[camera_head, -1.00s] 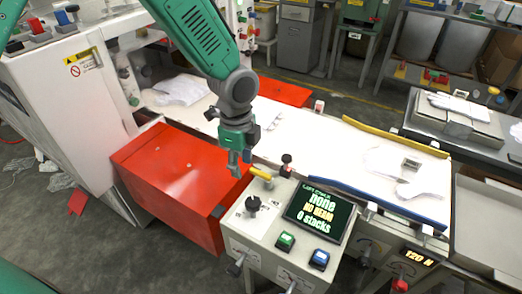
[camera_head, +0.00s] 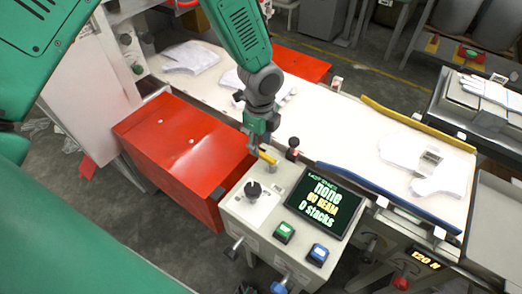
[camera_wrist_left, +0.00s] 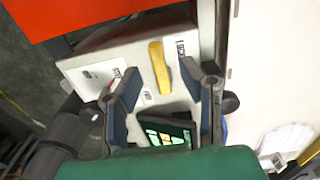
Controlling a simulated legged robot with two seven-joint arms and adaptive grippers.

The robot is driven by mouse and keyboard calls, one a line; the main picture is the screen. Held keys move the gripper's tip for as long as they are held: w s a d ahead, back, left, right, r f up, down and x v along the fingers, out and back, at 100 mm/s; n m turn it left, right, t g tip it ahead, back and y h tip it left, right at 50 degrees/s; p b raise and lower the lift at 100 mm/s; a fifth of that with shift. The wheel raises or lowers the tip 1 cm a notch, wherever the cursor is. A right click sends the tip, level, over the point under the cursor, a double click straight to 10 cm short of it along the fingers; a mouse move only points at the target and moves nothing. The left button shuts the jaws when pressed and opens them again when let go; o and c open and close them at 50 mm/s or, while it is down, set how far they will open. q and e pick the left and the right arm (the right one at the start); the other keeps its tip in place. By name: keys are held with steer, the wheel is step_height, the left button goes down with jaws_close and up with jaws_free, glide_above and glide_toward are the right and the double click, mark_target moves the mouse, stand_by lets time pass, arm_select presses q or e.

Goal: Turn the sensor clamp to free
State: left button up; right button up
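The sensor clamp appears to be the yellow lever (camera_head: 268,156) on top of the pale control box. In the left wrist view the yellow lever (camera_wrist_left: 160,67) lies lengthwise, beside a label (camera_wrist_left: 181,50) that seems to read LOCK. A second label (camera_wrist_left: 116,84) lies to its left, too small to read surely. My left gripper (camera_head: 258,146) is just above the lever in the head view. In the left wrist view its two fingers (camera_wrist_left: 168,80) are spread apart, with the lever showing between them. I cannot tell whether either finger touches it. My right gripper is out of view.
The control box has a black knob (camera_head: 253,190), a screen (camera_head: 322,205), a green button (camera_head: 284,232) and a blue button (camera_head: 318,254). A red cover (camera_head: 180,150) stands to the left. The white belt (camera_head: 335,125) behind carries white gloves (camera_head: 191,57).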

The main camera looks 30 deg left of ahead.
mark_target(261, 152)
arm_select(q)
steer(key=shift+d+f, duration=0.1)
steer(key=shift+f, duration=1.55)
steer(key=shift+s, duration=0.1)
jaws_close()
